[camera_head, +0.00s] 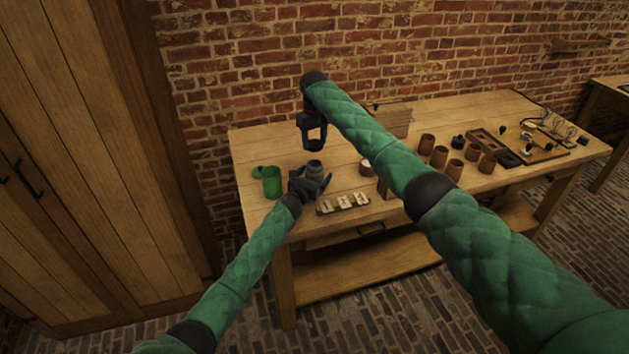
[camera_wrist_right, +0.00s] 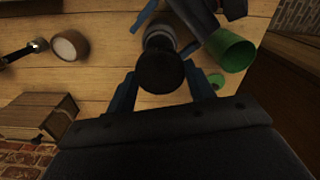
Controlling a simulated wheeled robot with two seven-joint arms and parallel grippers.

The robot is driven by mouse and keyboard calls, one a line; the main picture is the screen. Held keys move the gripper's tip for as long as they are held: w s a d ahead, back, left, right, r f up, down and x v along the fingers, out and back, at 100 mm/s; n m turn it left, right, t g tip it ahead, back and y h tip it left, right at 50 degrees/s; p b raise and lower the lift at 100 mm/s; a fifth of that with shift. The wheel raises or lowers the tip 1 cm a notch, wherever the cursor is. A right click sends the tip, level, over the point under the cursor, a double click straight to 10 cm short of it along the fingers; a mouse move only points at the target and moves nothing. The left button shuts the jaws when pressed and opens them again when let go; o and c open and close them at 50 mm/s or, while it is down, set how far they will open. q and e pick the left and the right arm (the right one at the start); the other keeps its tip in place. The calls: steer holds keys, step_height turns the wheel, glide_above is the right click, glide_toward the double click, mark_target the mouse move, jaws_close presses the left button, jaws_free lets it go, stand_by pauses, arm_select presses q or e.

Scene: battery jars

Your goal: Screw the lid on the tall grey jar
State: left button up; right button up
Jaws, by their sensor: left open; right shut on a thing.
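The tall grey jar (camera_head: 315,169) stands upright near the left end of the table. My left gripper (camera_head: 312,186) is low at the jar, its open fingers on either side of it. My right gripper (camera_head: 315,146) points down above the jar. In the right wrist view, its blue fingers are shut on a dark round lid (camera_wrist_right: 160,72). The lid hangs over the grey jar (camera_wrist_right: 159,39) and partly hides its top. In the head view there is a gap between the right gripper and the jar.
A green jar (camera_head: 272,183) stands just left of the grey jar. A pale-topped brown jar (camera_head: 366,167) and a small labelled rack (camera_head: 343,203) are to the right. A wooden box (camera_head: 391,120) stands at the back. Several brown jars and a dark tray (camera_head: 495,146) fill the right side.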

arm_select(q)
steer(key=shift+w+d, duration=0.15)
steer(key=shift+w, duration=0.15)
steer(key=c, duration=1.5)
steer(key=shift+o, duration=0.2)
arm_select(e)
glide_above(314, 170)
steer(key=w, duration=0.3)
steer(key=shift+s+d+f, duration=0.1)
steer(key=shift+f, duration=1.15)
steer(key=shift+s+f, duration=0.1)
steer(key=shift+f, duration=1.15)
steer(key=shift+f, duration=0.1)
steer(key=shift+f, duration=0.75)
arm_select(q)
steer(key=shift+s, duration=0.1)
arm_select(e)
steer(key=shift+f, duration=0.55)
